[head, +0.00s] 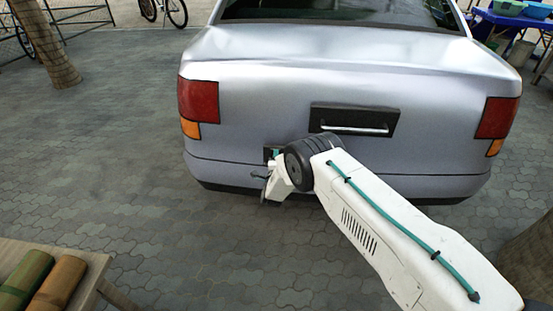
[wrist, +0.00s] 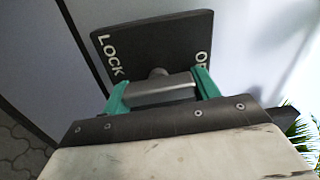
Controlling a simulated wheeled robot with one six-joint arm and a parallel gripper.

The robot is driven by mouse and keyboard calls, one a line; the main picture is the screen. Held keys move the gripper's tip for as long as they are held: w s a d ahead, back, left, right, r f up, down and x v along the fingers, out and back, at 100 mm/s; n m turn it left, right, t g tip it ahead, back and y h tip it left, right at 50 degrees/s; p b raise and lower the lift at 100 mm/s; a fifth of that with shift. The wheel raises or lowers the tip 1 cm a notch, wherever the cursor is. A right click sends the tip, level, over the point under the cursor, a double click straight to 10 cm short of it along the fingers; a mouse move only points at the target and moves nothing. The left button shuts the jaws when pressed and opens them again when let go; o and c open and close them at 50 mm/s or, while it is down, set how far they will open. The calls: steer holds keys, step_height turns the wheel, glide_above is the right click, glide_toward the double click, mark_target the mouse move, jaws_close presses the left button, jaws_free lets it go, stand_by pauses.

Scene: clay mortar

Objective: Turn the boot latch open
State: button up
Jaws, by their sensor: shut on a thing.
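The boot latch is a grey metal handle (wrist: 158,92) on a round pivot, in front of a dark plate (wrist: 150,45) on the silver car (head: 250,110). The plate has white lettering: "LOCK" at left and "OP" at right, the rest of it hidden. My gripper (wrist: 161,87) has its two green fingers closed on the handle's two ends. The handle lies nearly level in the wrist view, slightly higher at right. In the head view the plate (head: 271,153) shows small and partly hidden behind my wrist, left of the boot's middle.
A dark recess with a bright bar (head: 355,123) is on the boot, above and right of the latch. A wooden table (head: 50,250) with green and brown rolls stands at lower left. Open paving (head: 110,150) lies left of the car.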

steer(key=shift+f+m, duration=0.1)
steer(key=shift+m, duration=0.4)
steer(key=o, duration=1)
steer(key=s, duration=0.8)
steer(key=shift+a, duration=0.1)
steer(key=shift+w, duration=0.1)
